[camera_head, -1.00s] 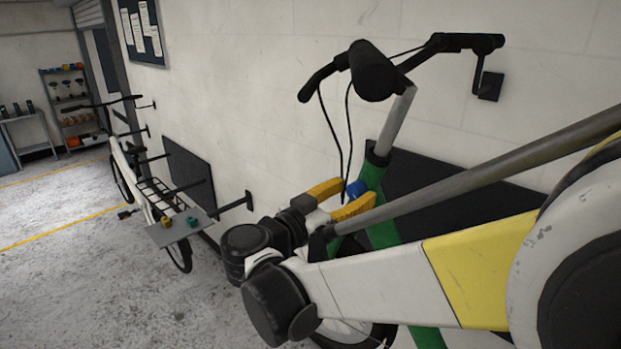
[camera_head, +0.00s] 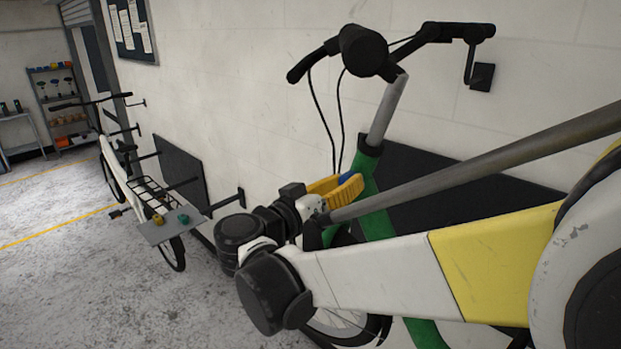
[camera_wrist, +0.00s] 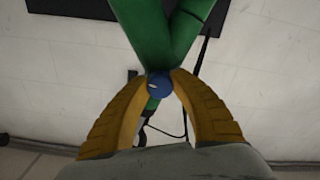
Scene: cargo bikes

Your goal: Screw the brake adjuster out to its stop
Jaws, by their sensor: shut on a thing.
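The blue brake adjuster (camera_wrist: 160,85) sits at the green bike frame (camera_wrist: 165,30) in the wrist view, with a small light mark on its face. My gripper (camera_wrist: 160,80) has its two yellow fingers shut on it, one on each side. In the head view my gripper (camera_head: 346,186) is beside the green frame tube (camera_head: 368,185), and only a bit of the blue adjuster (camera_head: 347,177) shows between the fingers. How far the adjuster is screwed out cannot be seen.
The green bike's handlebar (camera_head: 365,50) with hanging cables rises above my gripper, close to the white wall (camera_head: 230,90). A dark panel (camera_head: 430,180) is behind the frame. A white cargo bike (camera_head: 140,185) stands at the left. The grey floor (camera_head: 70,280) at the left is clear.

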